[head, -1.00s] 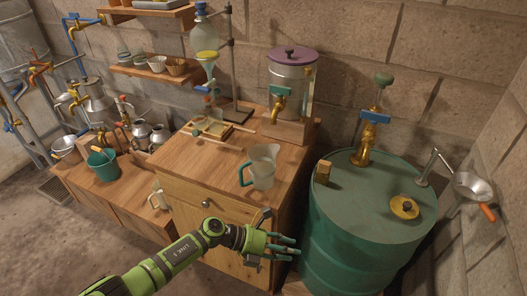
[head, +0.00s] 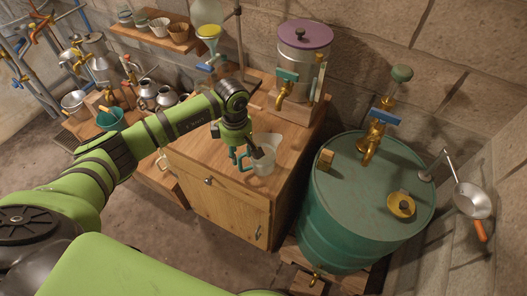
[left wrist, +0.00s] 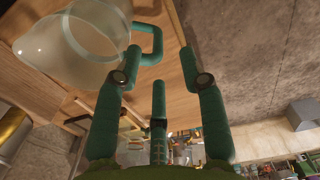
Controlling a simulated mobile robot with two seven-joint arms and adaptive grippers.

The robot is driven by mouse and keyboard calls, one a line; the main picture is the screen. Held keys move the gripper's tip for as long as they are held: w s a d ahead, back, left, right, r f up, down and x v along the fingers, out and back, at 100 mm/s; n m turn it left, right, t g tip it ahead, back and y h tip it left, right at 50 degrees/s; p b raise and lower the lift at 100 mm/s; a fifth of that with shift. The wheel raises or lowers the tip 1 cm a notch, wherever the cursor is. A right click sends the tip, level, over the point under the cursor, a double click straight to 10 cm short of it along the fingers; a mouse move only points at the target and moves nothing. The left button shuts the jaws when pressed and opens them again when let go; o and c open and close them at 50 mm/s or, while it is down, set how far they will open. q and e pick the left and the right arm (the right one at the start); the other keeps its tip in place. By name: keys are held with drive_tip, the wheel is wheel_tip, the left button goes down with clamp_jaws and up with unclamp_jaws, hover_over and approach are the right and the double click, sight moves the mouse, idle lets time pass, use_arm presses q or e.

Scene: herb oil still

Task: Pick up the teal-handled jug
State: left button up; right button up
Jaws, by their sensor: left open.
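The clear jug (head: 267,160) with a teal handle stands near the front edge of the wooden cabinet top. In the left wrist view the jug body (left wrist: 75,32) fills the upper left, and its teal handle (left wrist: 160,42) shows beside the fingertips. My left gripper (head: 246,156) is at the handle side of the jug and partly covers it in the head view. Its teal fingers (left wrist: 160,66) are spread apart, with the handle near the left finger. I cannot tell if they touch. My right gripper is not in view.
A purple-lidded dispenser (head: 303,60) with a brass tap stands behind the jug. A green drum (head: 350,215) with a brass valve is to the right. A pan (head: 472,199) hangs at the right wall.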

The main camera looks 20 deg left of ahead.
use_arm(q)
wheel_tip(320, 180, down, 7)
drive_tip(key=b, duration=0.3)
drive_tip(key=shift+w+b, duration=0.1)
drive_tip(key=shift+b, duration=0.3)
drive_tip(key=shift+r, duration=0.1)
drive_tip(key=shift+c, duration=0.4)
clamp_jaws()
